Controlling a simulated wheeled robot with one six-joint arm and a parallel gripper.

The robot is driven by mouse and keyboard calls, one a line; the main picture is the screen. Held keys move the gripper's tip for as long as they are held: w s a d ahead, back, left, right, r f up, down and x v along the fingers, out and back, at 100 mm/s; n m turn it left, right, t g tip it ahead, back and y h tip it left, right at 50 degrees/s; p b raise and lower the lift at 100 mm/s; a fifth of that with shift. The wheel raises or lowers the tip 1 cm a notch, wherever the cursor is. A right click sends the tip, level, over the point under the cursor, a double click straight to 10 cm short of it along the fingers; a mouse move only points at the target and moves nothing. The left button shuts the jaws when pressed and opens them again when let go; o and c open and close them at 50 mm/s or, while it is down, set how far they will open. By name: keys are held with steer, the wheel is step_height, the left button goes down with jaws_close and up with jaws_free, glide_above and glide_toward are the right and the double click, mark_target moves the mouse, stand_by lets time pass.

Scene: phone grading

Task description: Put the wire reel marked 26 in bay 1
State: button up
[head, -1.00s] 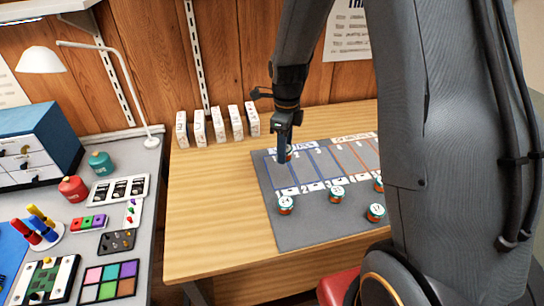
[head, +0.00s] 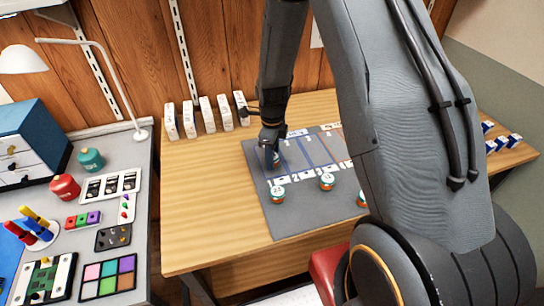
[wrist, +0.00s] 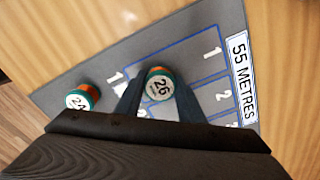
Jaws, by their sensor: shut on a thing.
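The wire reel marked 26 (wrist: 160,84), with a white top and an orange and teal rim, is between the two fingers of my gripper (wrist: 158,97) in the wrist view. My gripper (head: 271,147) is shut on it. The reel is over bay 1 (wrist: 183,55), a blue-outlined space marked 1 at both ends beside the 55 METRES label (wrist: 241,77). In the head view the reel (head: 273,160) shows just below the fingertips. I cannot tell whether it touches the mat.
Another reel (wrist: 80,99) lies outside the bay's near end, its number hard to read. More reels (head: 327,181) stand along the front of the grey mat (head: 290,222). Several white boxes (head: 207,112) stand at the back. The wooden table (head: 205,210) is clear at left.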

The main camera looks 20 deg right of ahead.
steer(key=shift+f, duration=0.25)
steer(key=shift+f, duration=0.1)
steer(key=o, duration=1)
step_height(320, 180, up, 11)
steer(key=b, duration=0.3)
steer(key=shift+s+a+r+n+t+b, duration=0.2)
steer(key=shift+s+r+n, duration=0.85)
steer(key=shift+s+n, duration=2.5)
steer(key=shift+s+d+r+n+t, duration=0.2)
steer(key=shift+s+r+n, duration=1.45)
steer(key=shift+n, duration=3.05)
steer(key=shift+s+a+r+n+t+b, duration=0.15)
steer(key=shift+s+r+n+t, duration=0.25)
steer(key=shift+s+n, duration=3.4)
